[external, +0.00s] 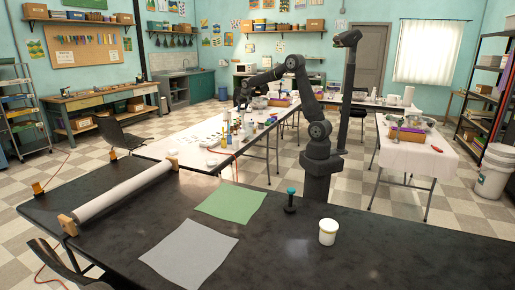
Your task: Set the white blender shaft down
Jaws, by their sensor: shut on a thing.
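My gripper (241,104) points down over the long white table behind the dark front counter, among and in front of small items there. It is shut, and what it holds, taken as the white blender shaft, is too small and distant to make out. The white table (172,149) lies under and left of my gripper. I cannot tell how far the held thing is above the tabletop.
Several bottles and jars (238,126) crowd the table below and near my gripper. Small pieces (203,140) lie spread left of them. The table's near left part is mostly clear. A black stand (349,85) rises right of my arm.

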